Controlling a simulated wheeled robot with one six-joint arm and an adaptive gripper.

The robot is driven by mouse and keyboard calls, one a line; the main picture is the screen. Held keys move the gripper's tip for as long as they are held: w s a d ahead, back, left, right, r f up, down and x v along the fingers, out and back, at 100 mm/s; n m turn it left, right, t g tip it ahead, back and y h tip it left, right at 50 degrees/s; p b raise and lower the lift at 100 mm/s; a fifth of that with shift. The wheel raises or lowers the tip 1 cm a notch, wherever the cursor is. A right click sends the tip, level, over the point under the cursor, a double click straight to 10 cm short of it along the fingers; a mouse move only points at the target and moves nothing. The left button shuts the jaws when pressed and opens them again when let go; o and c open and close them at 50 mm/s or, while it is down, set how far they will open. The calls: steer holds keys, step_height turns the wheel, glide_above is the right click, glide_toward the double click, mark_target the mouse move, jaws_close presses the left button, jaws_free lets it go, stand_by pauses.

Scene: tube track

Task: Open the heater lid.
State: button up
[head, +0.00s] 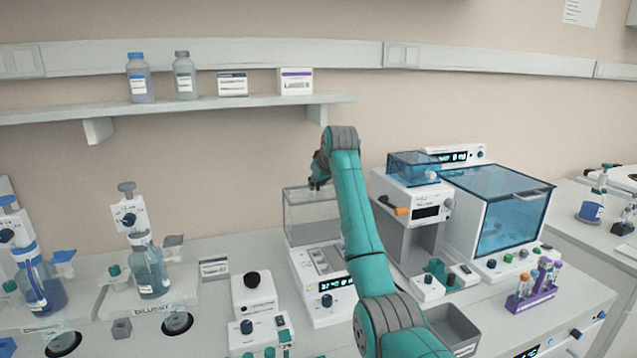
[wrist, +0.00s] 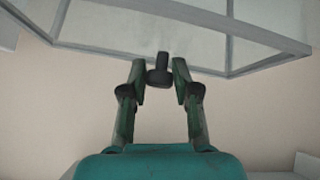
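The heater (head: 327,297) is a white device with a lit display and a blue knob, left of my arm in the head view. Its clear, grey-framed lid (head: 300,222) stands raised at the back, and the block under it is uncovered. In the wrist view the lid (wrist: 110,28) fills the top, with a dark handle knob (wrist: 159,77) hanging from it. My gripper (head: 317,186) is at the lid's upper edge. In the wrist view my gripper's fingers (wrist: 159,66) stand on either side of the knob, apart, with a narrow gap; they do not look clamped.
A blue-lidded machine (head: 508,215) and a smaller white device (head: 415,195) stand right of my arm. A grey bin (head: 455,330) and a purple tube rack (head: 530,300) are at the front right. Dispenser bottles (head: 150,270) stand left. A shelf (head: 190,105) hangs above.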

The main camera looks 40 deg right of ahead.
steer(key=shift+o, duration=0.7)
steer(key=shift+f, duration=0.35)
steer(key=shift+r, duration=0.1)
steer(key=shift+s+r, duration=0.15)
steer(key=shift+r, duration=0.05)
steer(key=v, duration=1.1)
steer(key=shift+s+r, duration=0.2)
steer(key=shift+a, duration=0.1)
